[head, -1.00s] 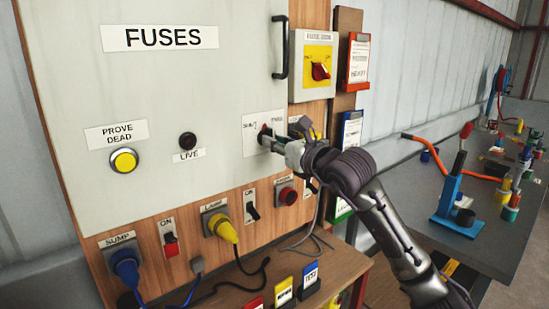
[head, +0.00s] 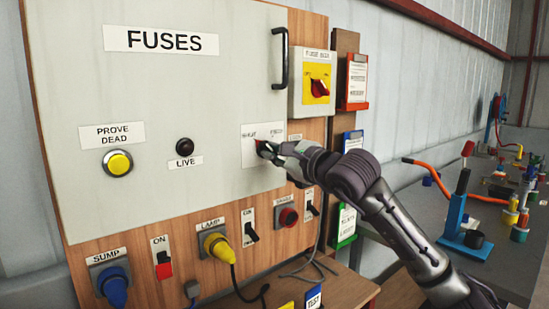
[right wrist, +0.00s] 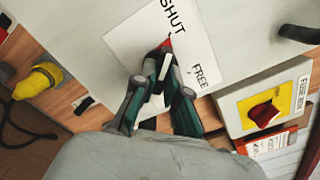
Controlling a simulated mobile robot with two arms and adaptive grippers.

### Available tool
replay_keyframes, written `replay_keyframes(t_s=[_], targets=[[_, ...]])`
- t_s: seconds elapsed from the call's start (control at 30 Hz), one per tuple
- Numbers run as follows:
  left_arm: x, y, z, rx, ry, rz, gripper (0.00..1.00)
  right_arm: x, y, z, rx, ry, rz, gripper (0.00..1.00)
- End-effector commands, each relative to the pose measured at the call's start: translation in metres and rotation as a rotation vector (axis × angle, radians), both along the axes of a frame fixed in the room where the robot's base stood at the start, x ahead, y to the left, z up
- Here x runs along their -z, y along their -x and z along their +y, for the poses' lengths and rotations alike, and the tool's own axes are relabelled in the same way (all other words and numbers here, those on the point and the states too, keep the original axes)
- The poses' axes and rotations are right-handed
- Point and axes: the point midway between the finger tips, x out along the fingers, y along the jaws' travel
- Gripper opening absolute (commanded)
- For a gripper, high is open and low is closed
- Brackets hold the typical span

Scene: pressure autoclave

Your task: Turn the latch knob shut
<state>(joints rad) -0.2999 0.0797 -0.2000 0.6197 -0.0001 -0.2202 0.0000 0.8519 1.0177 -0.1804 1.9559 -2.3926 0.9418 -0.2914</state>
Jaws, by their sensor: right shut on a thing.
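The latch knob (right wrist: 166,43) is a small red and dark piece on a white label plate (head: 250,155) at the lower right of the FUSES door (head: 220,90). The plate reads SHUT and FREE, seen most clearly in the right wrist view. My right gripper (head: 268,150) reaches in from the right and is shut on the knob; it also shows in the right wrist view (right wrist: 168,58). Its fingers hide most of the knob, so its exact turn is hard to tell. The door looks flush with the wooden board. My left gripper is not in view.
A black door handle (head: 280,58) stands out above the plate. A yellow isolator with a red knob (head: 318,87) is to its right. Plugs and switches line the board below, with the yellow LAMP plug (head: 218,246) nearest. A bench with a blue tool (head: 455,215) stands at right.

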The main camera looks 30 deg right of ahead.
Motion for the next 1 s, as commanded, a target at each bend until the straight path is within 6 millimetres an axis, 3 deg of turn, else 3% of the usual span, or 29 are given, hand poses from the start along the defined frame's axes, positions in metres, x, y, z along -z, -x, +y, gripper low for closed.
replay_keyframes(t_s=[0.63,0.67,0.77,1.0], targets=[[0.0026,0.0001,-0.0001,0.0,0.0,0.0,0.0,0.0004,0.0,0.0001,0.0,0.048,-0.002,0.0],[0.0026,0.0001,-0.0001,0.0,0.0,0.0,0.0,0.0004,0.0,0.0001,0.0,0.047,-0.002,0.17],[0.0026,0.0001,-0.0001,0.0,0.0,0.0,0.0,0.0002,0.0,0.0001,0.0,0.047,-0.002,0.34],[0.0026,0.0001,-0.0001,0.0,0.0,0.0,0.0,0.0001,0.0001,0.0001,0.0,0.045,-0.004,0.38]])
